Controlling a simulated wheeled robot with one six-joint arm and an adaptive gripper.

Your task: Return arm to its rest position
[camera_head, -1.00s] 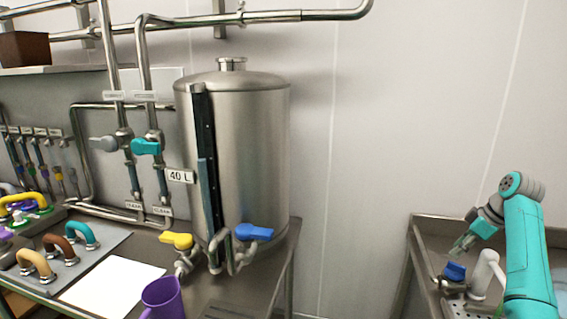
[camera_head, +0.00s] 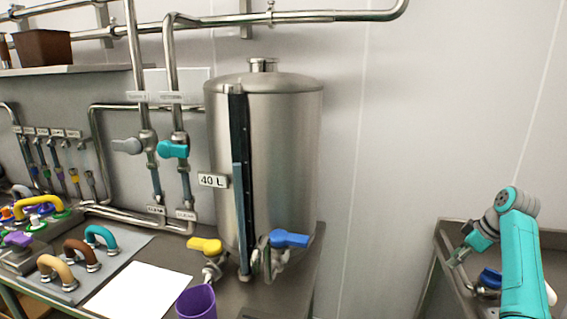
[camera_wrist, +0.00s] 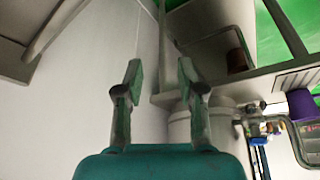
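My arm is teal and shows at the right of the head view. My gripper (camera_head: 455,258) is at its end, left of the teal links, above the metal sink table (camera_head: 447,232) at the right. In the wrist view my gripper (camera_wrist: 158,85) has its two fingers spread apart, with nothing between them. Beyond the fingers are a pale wall and the edge of a counter.
A steel 40 L tank (camera_head: 275,160) with yellow (camera_head: 205,245) and blue (camera_head: 290,239) valve handles stands on the left counter. A purple cup (camera_head: 197,302) and a white sheet (camera_head: 138,291) are in front. A gap separates the counter and sink table.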

